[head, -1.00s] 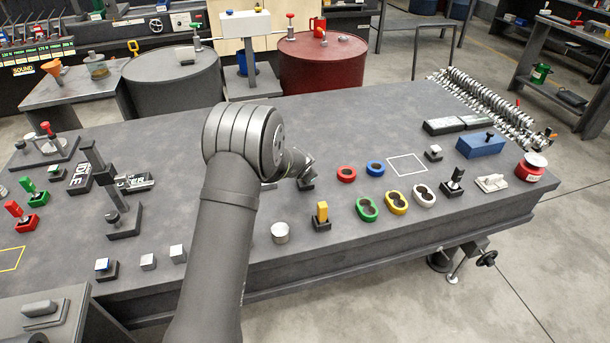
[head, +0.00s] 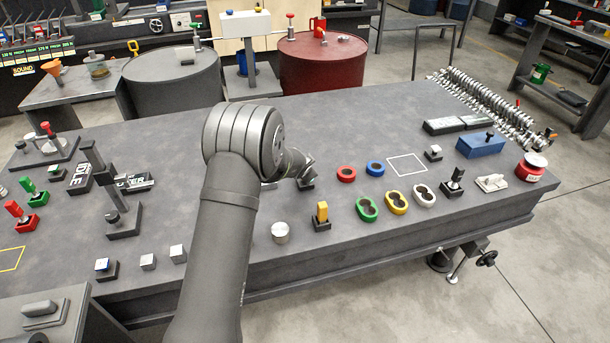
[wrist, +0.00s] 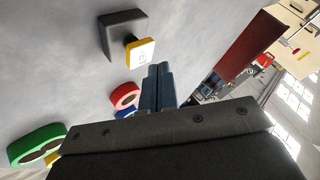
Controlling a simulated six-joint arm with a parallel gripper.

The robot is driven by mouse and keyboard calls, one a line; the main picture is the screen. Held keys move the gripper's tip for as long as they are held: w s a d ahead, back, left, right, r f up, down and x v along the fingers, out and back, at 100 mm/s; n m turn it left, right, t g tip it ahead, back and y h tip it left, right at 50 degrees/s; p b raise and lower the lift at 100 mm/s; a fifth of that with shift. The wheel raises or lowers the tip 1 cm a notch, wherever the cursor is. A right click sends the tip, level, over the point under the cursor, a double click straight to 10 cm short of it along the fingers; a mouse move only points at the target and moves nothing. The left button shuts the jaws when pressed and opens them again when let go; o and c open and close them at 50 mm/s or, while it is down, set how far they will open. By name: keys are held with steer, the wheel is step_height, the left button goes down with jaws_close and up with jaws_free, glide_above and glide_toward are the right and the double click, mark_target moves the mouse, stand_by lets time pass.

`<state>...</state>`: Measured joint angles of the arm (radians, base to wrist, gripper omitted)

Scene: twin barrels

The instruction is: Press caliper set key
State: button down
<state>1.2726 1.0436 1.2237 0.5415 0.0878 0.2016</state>
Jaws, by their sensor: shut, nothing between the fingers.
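My gripper (wrist: 158,88) is shut and empty, its two fingers pressed together in the wrist view. A push key (wrist: 140,50) with a yellow-edged pale cap on a dark square base shows just beyond and left of the fingertips. The marking on its cap is too small to read. The fingertips look close to the cap; I cannot tell whether they touch it. In the head view my gripper (head: 301,165) is low over the bench, left of the red ring. A dark base (head: 306,185) shows just under it, with its top hidden by the gripper.
A red ring (head: 346,174) and a blue ring (head: 375,168) lie right of my gripper. Green (head: 367,209), yellow and white two-hole pieces lie to the right. My arm hides part of the bench.

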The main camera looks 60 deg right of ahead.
steer(key=shift+f, duration=0.15)
steer(key=shift+f, duration=0.3)
steer(key=shift+f, duration=0.55)
stand_by(0.9)
steer(key=shift+r, duration=0.95)
steer(key=shift+r, duration=0.1)
steer(key=shift+r, duration=2.45)
